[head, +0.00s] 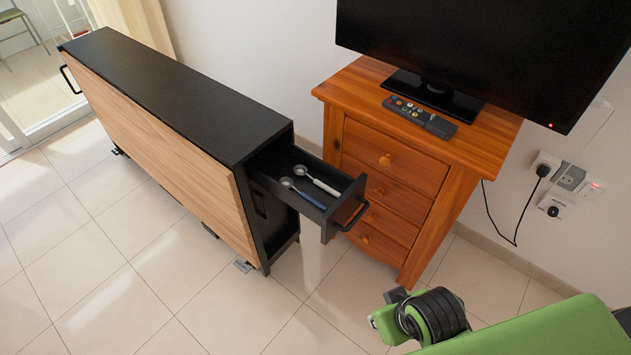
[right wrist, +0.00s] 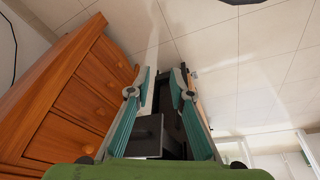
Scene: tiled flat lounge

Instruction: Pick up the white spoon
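The white spoon (head: 322,186) has a metal bowl and a white handle. In the head view it lies in the pulled-out black drawer (head: 331,222) of the cabinet, beside a blue-handled spoon (head: 311,200). My right gripper (right wrist: 163,80) is open, with two teal fingers apart and nothing seen held between them. The dark drawer also shows beyond and between the fingers in the right wrist view (right wrist: 148,133), but no spoon can be made out there. My left gripper is not in view.
A black cabinet (head: 177,90) with a wood-look side holds the drawer. Right of it, a wooden chest (head: 400,185) bears a television (head: 480,45) and a remote (head: 420,117). A black cable (head: 487,215) hangs near wall sockets. Tiled floor in front is free.

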